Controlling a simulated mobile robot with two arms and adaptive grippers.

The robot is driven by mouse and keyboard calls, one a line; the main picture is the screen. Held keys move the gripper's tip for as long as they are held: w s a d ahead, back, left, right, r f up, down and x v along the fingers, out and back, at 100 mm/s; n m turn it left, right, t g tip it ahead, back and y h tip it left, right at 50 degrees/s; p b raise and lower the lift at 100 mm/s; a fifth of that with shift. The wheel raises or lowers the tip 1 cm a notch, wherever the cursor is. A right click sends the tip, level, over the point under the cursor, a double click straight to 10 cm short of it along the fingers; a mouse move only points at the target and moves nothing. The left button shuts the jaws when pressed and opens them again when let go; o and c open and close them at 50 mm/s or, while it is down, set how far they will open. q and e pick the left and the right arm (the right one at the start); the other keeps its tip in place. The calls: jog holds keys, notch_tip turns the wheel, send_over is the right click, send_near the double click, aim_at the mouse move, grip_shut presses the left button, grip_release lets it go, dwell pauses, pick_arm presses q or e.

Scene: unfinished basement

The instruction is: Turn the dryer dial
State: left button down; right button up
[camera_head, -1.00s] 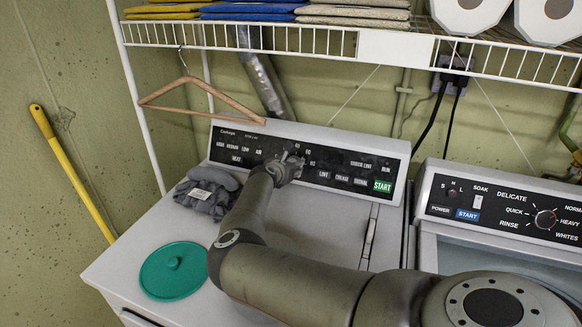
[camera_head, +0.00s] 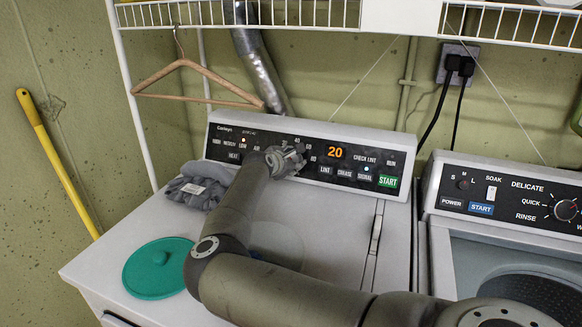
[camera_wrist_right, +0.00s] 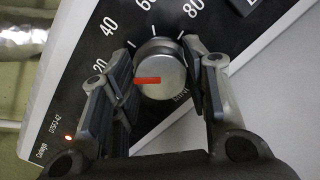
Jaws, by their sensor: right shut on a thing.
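The dryer's black control panel (camera_head: 232,149) runs along the back of the white dryer (camera_head: 310,235). Its dial (camera_wrist_right: 162,78) is a round silver knob with a red mark, seen in the right wrist view. The mark points left, close to the printed 20. My right gripper (camera_head: 288,158) is at the panel, its two fingers on either side of the dial and shut on it. In the head view the gripper hides the dial. An orange display (camera_head: 335,152) reads 20. My left gripper is in neither view.
A teal lid (camera_head: 158,267) and grey gloves (camera_head: 200,186) lie on the dryer's left side. A wooden hanger (camera_head: 195,85) hangs from the wire shelf (camera_head: 300,14) above. The washer (camera_head: 505,200) stands close on the right.

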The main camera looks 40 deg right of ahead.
jog(key=shift+r, duration=0.1)
dwell(0.4)
jog(key=o, duration=0.7)
jog(key=shift+d, duration=0.1)
jog(key=o, duration=0.3)
jog(key=shift+w+d+f, duration=0.1)
jog(key=shift+f, duration=0.1)
notch_tip(320, 180, up, 10)
jog(key=shift+r, duration=0.1)
